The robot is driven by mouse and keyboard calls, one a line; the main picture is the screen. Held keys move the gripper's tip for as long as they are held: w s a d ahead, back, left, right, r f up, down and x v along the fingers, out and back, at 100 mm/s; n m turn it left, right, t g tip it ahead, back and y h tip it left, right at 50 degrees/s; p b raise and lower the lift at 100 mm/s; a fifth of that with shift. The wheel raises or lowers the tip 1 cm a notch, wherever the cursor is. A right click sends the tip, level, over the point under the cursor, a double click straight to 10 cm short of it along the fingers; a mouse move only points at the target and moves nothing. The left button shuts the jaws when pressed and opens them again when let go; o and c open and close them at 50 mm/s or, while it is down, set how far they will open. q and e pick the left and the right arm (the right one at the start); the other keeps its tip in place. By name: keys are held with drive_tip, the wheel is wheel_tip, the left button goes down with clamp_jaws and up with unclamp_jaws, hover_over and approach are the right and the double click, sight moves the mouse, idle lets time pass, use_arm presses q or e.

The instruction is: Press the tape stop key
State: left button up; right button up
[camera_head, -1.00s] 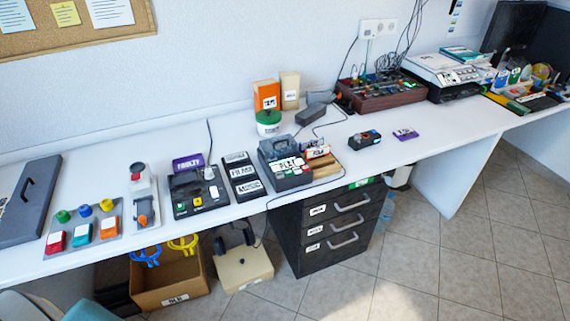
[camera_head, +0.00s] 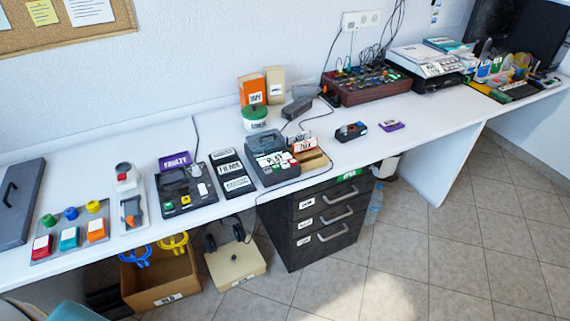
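A dark grey device (camera_head: 268,142) with a lid on top and a row of keys with white labels on its front stands at the middle of the long white desk. It looks like a tape player, but the single keys are too small to tell which is the stop key. Another black device (camera_head: 187,187) with small yellow and white keys stands to its left, in front of a purple sign reading FAULTY (camera_head: 175,160). It could also be a tape machine. Neither of my grippers is in view.
A label panel (camera_head: 232,174) stands between the two devices. A panel of coloured buttons (camera_head: 68,232) lies at the left. Below are a black drawer unit (camera_head: 290,243), a cardboard box (camera_head: 145,282) and tiled floor (camera_head: 440,250).

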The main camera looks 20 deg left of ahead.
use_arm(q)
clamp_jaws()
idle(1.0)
